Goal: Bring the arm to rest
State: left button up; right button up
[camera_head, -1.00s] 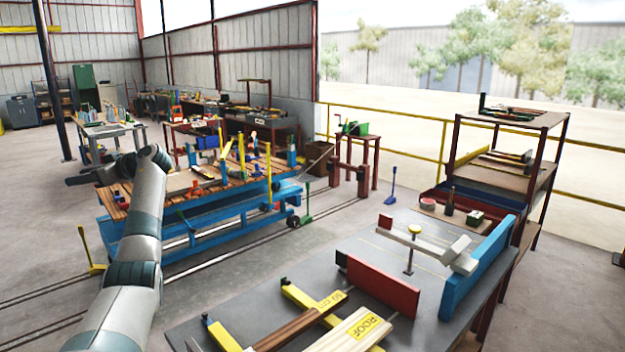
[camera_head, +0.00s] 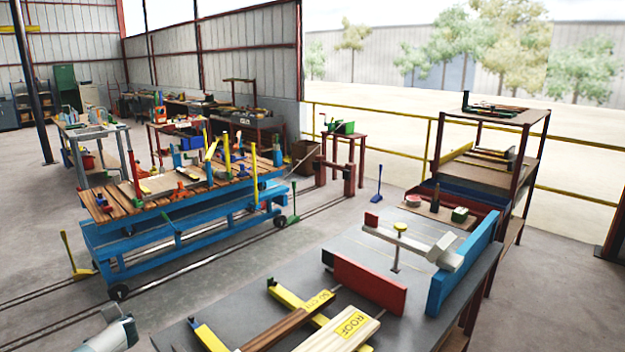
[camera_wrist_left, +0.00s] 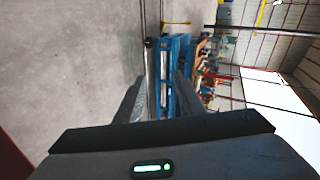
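My left arm (camera_head: 110,334) shows only as a small grey piece at the bottom left edge of the head view. Its gripper is outside that view. In the left wrist view my left gripper (camera_wrist_left: 160,84) has its two dark fingers apart with nothing between them. Past the fingers, at some distance, the blue cart (camera_wrist_left: 185,48) appears sideways. My right arm and gripper are in neither view.
The grey workbench (camera_head: 330,266) at front right holds wooden beams (camera_head: 343,333), a red block (camera_head: 369,284) and a blue block (camera_head: 463,264). The blue cart with a plank top (camera_head: 190,232) stands at left. A rack (camera_head: 545,130) stands at right. Open floor lies at lower left.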

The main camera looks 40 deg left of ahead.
pick_arm(q)
jog(key=s+d+f+m+h, duration=0.2)
jog(key=s+f+m, duration=0.1)
jog(key=s+f, duration=0.5)
jog(key=s+d+f+m+h, duration=0.2)
jog(key=s+f, duration=0.4)
jog(key=s, duration=0.5)
jog(key=s+d+f+n+g+h, duration=0.1)
jog(key=s+d+f+h, duration=0.15)
jog(key=d+f, duration=0.85)
jog(key=s+d+f+h, duration=0.1)
jog(key=s+d+f, duration=0.3)
jog(key=d+f, duration=0.75)
jog(key=s+d+f+n+h, duration=0.15)
jog(key=d+f, duration=0.25)
jog(key=d, duration=1.2)
jog(key=s+d+f+h, duration=0.1)
jog(key=d+f+h, duration=0.15)
jog(key=d, duration=1.35)
jog(key=s+d+f+n+h, duration=0.1)
jog(key=d+f, duration=0.3)
jog(key=d, duration=1.3)
jog(key=shift+g, duration=0.3)
notch_tip(320, 180, down, 6)
jog(key=b, duration=0.5)
jog(key=shift+d+r+b, duration=0.15)
jog(key=shift+r+b, duration=0.05)
jog(key=shift+b, duration=0.1)
jog(key=shift+s, duration=0.1)
